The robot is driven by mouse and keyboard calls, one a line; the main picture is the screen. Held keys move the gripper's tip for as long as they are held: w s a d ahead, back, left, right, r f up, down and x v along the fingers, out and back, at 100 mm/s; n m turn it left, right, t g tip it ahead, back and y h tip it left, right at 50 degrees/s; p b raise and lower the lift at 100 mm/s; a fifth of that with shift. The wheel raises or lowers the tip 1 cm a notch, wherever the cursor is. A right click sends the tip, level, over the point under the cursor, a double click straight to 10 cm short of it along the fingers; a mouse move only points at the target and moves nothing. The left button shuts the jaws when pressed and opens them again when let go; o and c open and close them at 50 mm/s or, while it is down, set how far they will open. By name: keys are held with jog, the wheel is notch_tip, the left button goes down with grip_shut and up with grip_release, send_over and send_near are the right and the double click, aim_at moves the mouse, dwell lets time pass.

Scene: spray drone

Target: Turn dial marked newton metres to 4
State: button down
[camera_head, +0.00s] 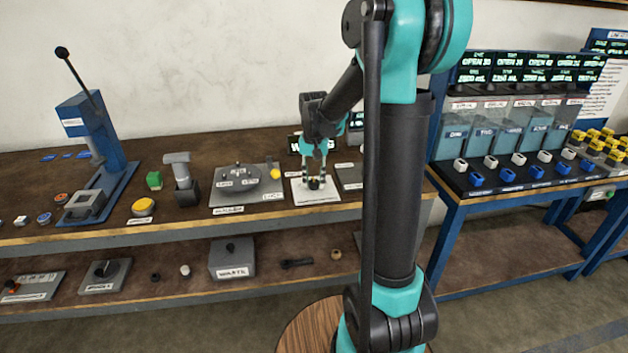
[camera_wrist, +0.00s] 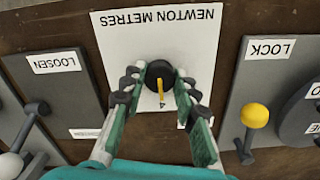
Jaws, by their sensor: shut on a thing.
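The dial is a round black knob (camera_wrist: 158,71) with a yellow pointer, on a white plate (camera_wrist: 190,45) marked NEWTON METRES. In the wrist view the lettering is upside down. The pointer is aimed down the picture, and its tip is close to a printed 4. My gripper (camera_wrist: 158,83) is shut on the knob, with one finger on each side. The fingers hide parts of the plate, and another mark beside the right finger is mostly covered. In the head view my gripper (camera_head: 315,178) points down onto the white plate (camera_head: 302,197) on the bench.
In the wrist view a LOCK panel (camera_wrist: 262,78) with a yellow-knobbed lever (camera_wrist: 254,116) is close on the right. A LOOSEN panel (camera_wrist: 50,88) is on the left. In the head view a grey round fixture (camera_head: 236,180) stands left of my gripper.

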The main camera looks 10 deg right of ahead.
aim_at(314, 182)
dwell(0.3)
jog(key=c, duration=1.2)
grip_release()
jog(key=shift+o, duration=0.2)
jog(key=shift+r, duration=0.1)
notch_tip(314, 182, up, 12)
jog(key=s+d+f+n+t, duration=0.1)
jog(key=s+d+f+t, duration=0.1)
jog(key=s+f, duration=0.7)
jog(key=s+d+f+n+t, duration=0.2)
jog(key=s+f, duration=0.7)
jog(key=s, duration=0.4)
jog(key=shift+f, duration=0.15)
